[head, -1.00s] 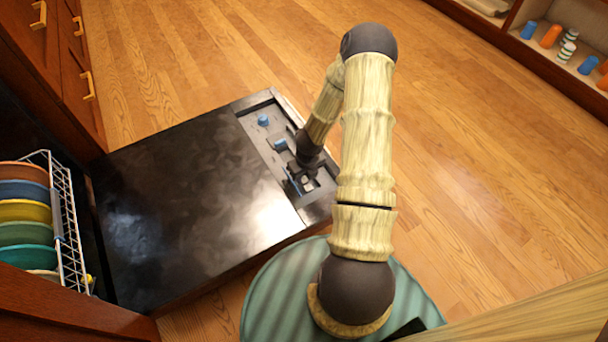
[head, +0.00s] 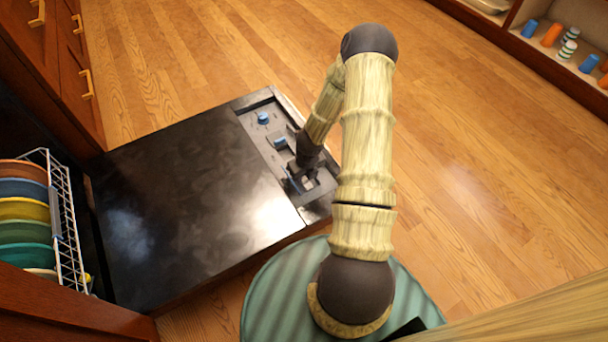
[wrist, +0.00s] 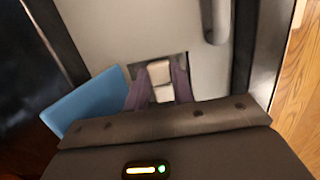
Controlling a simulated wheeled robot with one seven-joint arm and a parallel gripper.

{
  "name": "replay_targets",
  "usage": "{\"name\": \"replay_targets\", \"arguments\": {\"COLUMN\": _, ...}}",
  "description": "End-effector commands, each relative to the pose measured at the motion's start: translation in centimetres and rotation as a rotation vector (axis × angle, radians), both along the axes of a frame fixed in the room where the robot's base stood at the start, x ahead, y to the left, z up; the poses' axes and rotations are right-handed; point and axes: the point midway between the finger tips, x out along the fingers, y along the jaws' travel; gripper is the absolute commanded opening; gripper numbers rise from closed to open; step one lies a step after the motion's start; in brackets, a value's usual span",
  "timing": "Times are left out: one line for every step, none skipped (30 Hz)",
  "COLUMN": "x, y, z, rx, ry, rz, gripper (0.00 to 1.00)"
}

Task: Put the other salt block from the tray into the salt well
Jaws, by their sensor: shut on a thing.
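In the wrist view, two pale salt blocks show close together between my purple fingers, an upper one (wrist: 159,72) and a lower one (wrist: 163,94). My gripper (wrist: 161,80) is shut on a salt block; I cannot clearly tell which of the two. The fingers are at the dark square opening of the salt well (wrist: 183,57) in the grey panel. How deep the block sits is hidden. A blue lid (wrist: 85,101) stands open to the left of the well. In the head view my gripper (head: 301,181) is low over the near end of the door's panel. The tray is not identifiable.
The dishwasher door (head: 190,200) lies open and flat, its dark surface clear. A blue knob (head: 263,118) and a blue latch (head: 280,143) sit farther up the panel. A rack of coloured plates (head: 62,230) stands left. Wood floor is open at right.

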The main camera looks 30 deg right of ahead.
Motion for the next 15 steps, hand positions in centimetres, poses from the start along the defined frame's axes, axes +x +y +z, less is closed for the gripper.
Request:
{"name": "replay_targets", "arguments": {"x": 0.00, "y": 0.00, "z": -0.10, "rx": 0.000, "ry": 0.000, "rz": 0.000, "gripper": 0.03}}
{"name": "replay_targets", "arguments": {"x": 0.01, "y": 0.00, "z": -0.12, "rx": 0.000, "ry": 0.000, "rz": 0.000, "gripper": 0.03}}
{"name": "replay_targets", "arguments": {"x": 0.00, "y": 0.00, "z": -0.16, "rx": 0.000, "ry": 0.000, "rz": 0.000, "gripper": 0.03}}
{"name": "replay_targets", "arguments": {"x": 0.01, "y": 0.00, "z": -0.19, "rx": 0.000, "ry": 0.000, "rz": 0.000, "gripper": 0.03}}
{"name": "replay_targets", "arguments": {"x": 0.00, "y": 0.00, "z": -0.22, "rx": 0.000, "ry": 0.000, "rz": 0.000, "gripper": 0.03}}
{"name": "replay_targets", "arguments": {"x": 0.01, "y": 0.00, "z": -0.26, "rx": 0.000, "ry": 0.000, "rz": 0.000, "gripper": 0.03}}
{"name": "replay_targets", "arguments": {"x": 0.01, "y": 0.00, "z": -0.28, "rx": 0.000, "ry": 0.000, "rz": 0.000, "gripper": 0.03}}
{"name": "replay_targets", "arguments": {"x": 0.01, "y": 0.00, "z": -0.31, "rx": 0.000, "ry": 0.000, "rz": 0.000, "gripper": 0.03}}
{"name": "replay_targets", "arguments": {"x": 0.00, "y": 0.00, "z": -0.35, "rx": 0.000, "ry": 0.000, "rz": 0.000, "gripper": 0.03}}
{"name": "replay_targets", "arguments": {"x": 0.01, "y": 0.00, "z": -0.38, "rx": 0.000, "ry": 0.000, "rz": 0.000, "gripper": 0.03}}
{"name": "replay_targets", "arguments": {"x": 0.00, "y": 0.00, "z": -0.41, "rx": 0.000, "ry": 0.000, "rz": 0.000, "gripper": 0.03}}
{"name": "replay_targets", "arguments": {"x": 0.00, "y": 0.01, "z": -0.43, "rx": 0.000, "ry": 0.000, "rz": 0.000, "gripper": 0.03}}
{"name": "replay_targets", "arguments": {"x": 0.01, "y": 0.01, "z": -0.44, "rx": 0.000, "ry": 0.000, "rz": 0.000, "gripper": 0.03}}
{"name": "replay_targets", "arguments": {"x": 0.01, "y": 0.01, "z": -0.45, "rx": 0.000, "ry": 0.000, "rz": 0.000, "gripper": 0.03}}
{"name": "replay_targets", "arguments": {"x": 0.01, "y": 0.02, "z": -0.45, "rx": 0.000, "ry": 0.000, "rz": 0.000, "gripper": 0.03}}
